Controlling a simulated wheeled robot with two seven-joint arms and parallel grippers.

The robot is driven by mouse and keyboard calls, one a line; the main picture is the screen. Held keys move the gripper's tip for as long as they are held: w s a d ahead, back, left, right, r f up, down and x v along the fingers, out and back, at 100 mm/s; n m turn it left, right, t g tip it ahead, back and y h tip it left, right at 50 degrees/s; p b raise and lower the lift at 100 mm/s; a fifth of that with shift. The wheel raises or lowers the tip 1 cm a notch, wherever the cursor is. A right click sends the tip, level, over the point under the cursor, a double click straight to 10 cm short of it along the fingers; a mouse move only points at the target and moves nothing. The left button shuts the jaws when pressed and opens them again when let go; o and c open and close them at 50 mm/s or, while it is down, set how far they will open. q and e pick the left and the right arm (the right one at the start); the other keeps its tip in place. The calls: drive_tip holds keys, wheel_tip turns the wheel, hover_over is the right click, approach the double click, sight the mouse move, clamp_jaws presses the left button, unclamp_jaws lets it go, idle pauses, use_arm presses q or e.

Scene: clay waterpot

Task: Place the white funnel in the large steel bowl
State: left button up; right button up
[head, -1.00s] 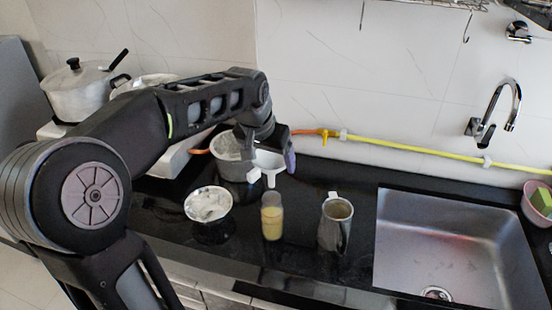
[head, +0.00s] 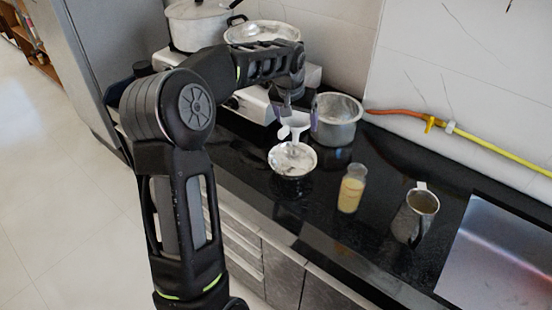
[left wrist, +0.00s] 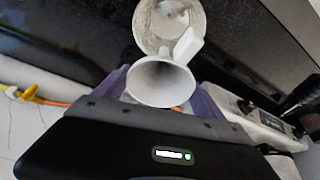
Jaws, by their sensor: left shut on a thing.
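The white funnel (head: 297,122) is held in my left gripper (head: 287,107), above the counter. In the left wrist view the funnel (left wrist: 158,84) sits between the purple fingers, with its wide mouth showing. A large deep steel bowl (head: 336,134) stands on the counter just right of the funnel in the head view. A smaller, shallower bowl (head: 292,160) stands nearer the front edge, just below the funnel in the picture. A bowl (left wrist: 142,22) shows beyond the funnel in the left wrist view. My right gripper is not in view.
A glass of yellowish contents (head: 351,190) and a steel jug (head: 414,218) stand to the right, before the sink (head: 500,250). The stove (head: 250,103) with pots is behind left. An orange and yellow hose (head: 480,142) runs along the wall.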

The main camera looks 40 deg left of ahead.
sight(296, 143)
use_arm(q)
drive_tip(key=shift+d+r, duration=0.15)
drive_tip(key=shift+d, duration=0.15)
drive_tip(key=shift+a+f, duration=0.1)
drive_tip(key=shift+f, duration=0.2)
wheel_tip(296, 143, down, 6)
drive_tip(key=shift+r+p, duration=0.15)
drive_tip(key=shift+p, duration=0.3)
wheel_tip(296, 143, down, 4)
drive_tip(key=shift+r+p, duration=0.2)
drive_tip(key=shift+p, duration=0.2)
drive_tip(key=shift+f, duration=0.15)
